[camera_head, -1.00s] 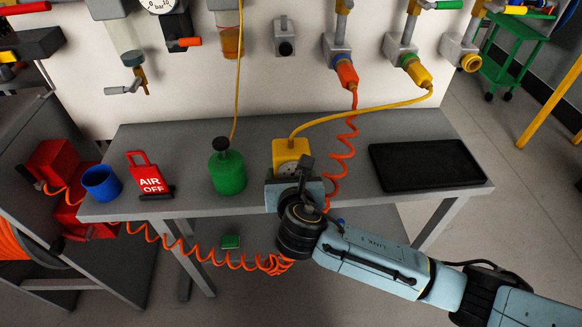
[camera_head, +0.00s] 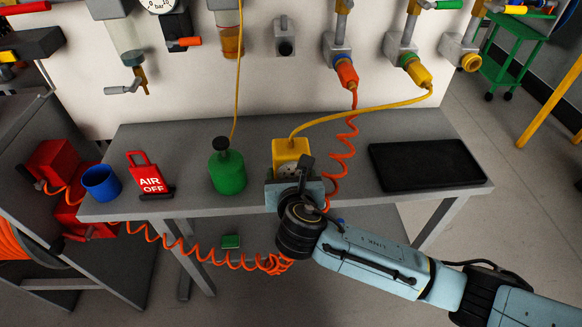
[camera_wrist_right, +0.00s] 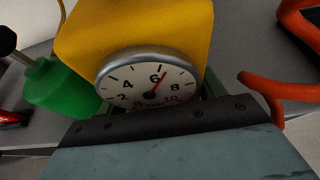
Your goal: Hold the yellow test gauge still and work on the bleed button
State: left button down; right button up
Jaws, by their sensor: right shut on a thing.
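The yellow test gauge (camera_head: 291,148) stands on the grey bench near its front edge, with a yellow hose running from its top. In the right wrist view the gauge (camera_wrist_right: 150,35) shows a white dial (camera_wrist_right: 148,82) with a red needle near 6. My right gripper (camera_head: 293,188) is at the gauge's front and shut on it; it also shows in the right wrist view (camera_wrist_right: 165,120) across the bottom of the dial. The gripper hides the gauge's lower part. I cannot make out the bleed button. My left gripper is not in view.
A green bottle (camera_head: 227,172) with a black top stands left of the gauge. Farther left are a red AIR OFF tag (camera_head: 149,178) and a blue cup (camera_head: 101,183). A black tray (camera_head: 425,163) lies at the right. An orange coiled hose (camera_head: 343,150) passes close right of the gauge.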

jog(key=shift+r, duration=0.1)
dwell(0.3)
jog(key=o, duration=1)
jog(key=shift+o, duration=1.4)
jog(key=shift+s, duration=0.1)
